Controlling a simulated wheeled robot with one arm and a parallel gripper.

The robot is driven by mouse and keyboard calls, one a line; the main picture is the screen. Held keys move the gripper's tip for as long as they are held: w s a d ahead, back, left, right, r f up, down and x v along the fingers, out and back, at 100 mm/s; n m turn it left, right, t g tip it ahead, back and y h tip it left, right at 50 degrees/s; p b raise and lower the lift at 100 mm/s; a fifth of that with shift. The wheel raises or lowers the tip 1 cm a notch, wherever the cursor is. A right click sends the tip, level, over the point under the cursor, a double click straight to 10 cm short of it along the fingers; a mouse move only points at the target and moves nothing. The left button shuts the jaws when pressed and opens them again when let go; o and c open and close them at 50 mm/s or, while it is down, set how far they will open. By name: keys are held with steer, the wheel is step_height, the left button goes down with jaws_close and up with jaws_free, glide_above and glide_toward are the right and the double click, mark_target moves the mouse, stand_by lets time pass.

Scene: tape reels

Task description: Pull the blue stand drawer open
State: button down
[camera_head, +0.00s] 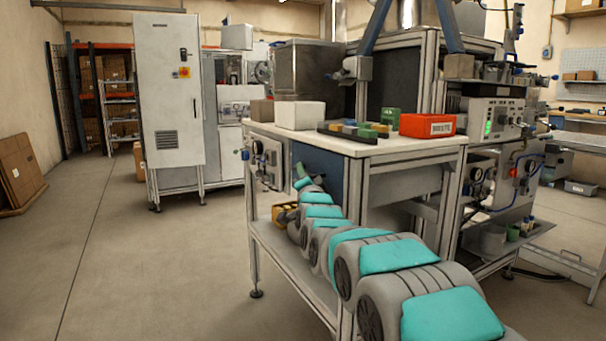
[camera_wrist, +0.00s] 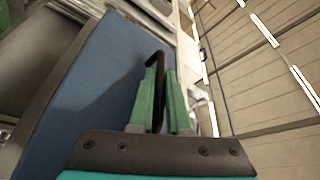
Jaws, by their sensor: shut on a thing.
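The blue drawer front (camera_head: 330,178) sits under the white top of the stand in the head view. It fills much of the left of the wrist view (camera_wrist: 105,85) as a flat blue panel. A dark bar handle (camera_wrist: 155,58) stands out from it, its upper end bent over. My gripper (camera_wrist: 161,75) has green fingers shut on the handle, one on each side. In the head view my arm's grey and teal links reach to the drawer front and partly cover it; the fingertips (camera_head: 300,170) are small there. I cannot tell how far out the drawer is.
The stand's top (camera_head: 350,146) holds a white box (camera_head: 300,115), a red bin (camera_head: 428,126) and small coloured parts. A tall white cabinet (camera_head: 168,90) stands behind.

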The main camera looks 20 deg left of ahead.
steer(key=s+a+p, duration=0.7)
steer(key=s+a, duration=1.1)
steer(key=s, duration=0.3)
steer(key=shift+s+a, duration=0.15)
steer(key=shift+s, duration=0.1)
steer(key=c, duration=0.9)
jaws_free()
steer(key=v, duration=0.7)
steer(key=shift+s+f+b, duration=0.15)
steer(key=shift+s+b, duration=0.2)
